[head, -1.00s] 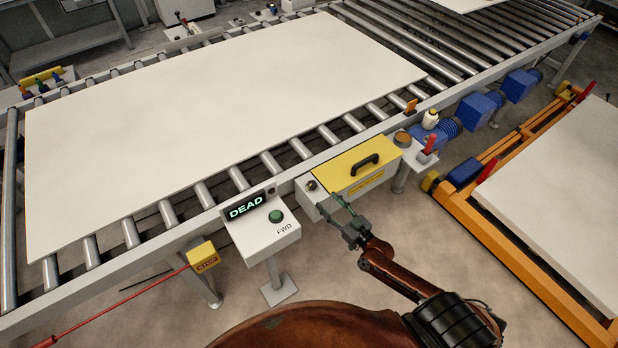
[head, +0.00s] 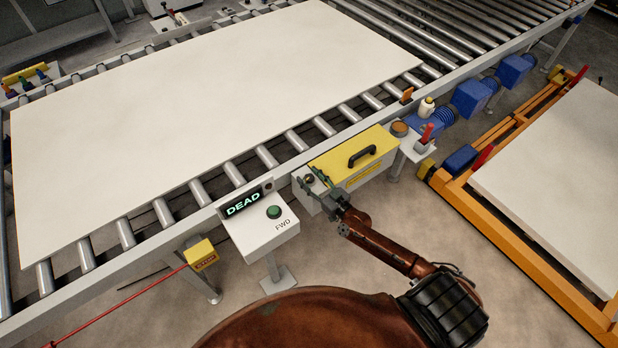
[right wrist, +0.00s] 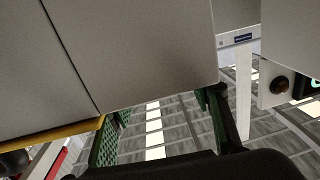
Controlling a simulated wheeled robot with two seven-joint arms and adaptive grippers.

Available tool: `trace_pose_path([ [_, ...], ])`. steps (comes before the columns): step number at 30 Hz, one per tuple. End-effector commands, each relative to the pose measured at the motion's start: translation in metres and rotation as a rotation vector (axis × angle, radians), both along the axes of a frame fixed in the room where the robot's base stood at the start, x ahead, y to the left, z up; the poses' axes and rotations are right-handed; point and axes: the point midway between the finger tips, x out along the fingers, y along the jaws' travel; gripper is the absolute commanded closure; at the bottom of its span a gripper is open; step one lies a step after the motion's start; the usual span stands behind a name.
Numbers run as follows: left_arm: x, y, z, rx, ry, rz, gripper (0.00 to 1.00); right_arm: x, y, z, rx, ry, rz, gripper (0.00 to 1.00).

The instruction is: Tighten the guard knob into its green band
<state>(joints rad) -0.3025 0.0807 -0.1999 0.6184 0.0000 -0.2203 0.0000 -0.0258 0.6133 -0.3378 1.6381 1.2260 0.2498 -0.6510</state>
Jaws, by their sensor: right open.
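The guard knob (head: 309,179) is a small dark knob on the left end of the grey guard box (head: 312,201), in front of the roller conveyor. My right gripper (head: 313,181) is open, and its two fingers appear at the knob, one to each side in the picture; I cannot tell whether they touch it. In the right wrist view the green fingers (right wrist: 160,122) stand apart with nothing visible between them, close to a grey panel. The knob is not distinguishable there. A green band is too small or hidden to make out. My left gripper is out of view.
The box has a yellow lid (head: 345,152) with a black handle (head: 362,156). Left of it stands a console (head: 258,236) with a display reading DEAD (head: 243,203) and a green FWD button (head: 274,212). A white board (head: 210,115) lies on the rollers.

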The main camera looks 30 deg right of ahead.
Motion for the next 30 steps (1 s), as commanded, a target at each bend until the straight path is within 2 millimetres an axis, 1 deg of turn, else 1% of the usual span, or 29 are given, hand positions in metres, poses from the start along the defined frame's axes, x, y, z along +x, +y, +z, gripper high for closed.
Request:
trace_pose_path([
  [8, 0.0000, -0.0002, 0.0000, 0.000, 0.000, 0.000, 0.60, 0.0016, 0.0012, 0.0000, 0.000, 0.000, 0.001, 0.55],
  [26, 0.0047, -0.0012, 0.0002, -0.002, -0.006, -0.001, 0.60, 0.0017, 0.0013, 0.0002, 0.000, 0.000, 0.002, 0.96],
  [30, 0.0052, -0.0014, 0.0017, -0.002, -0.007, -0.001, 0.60, 0.0017, 0.0014, 0.0007, 0.001, 0.000, -0.001, 0.97],
])
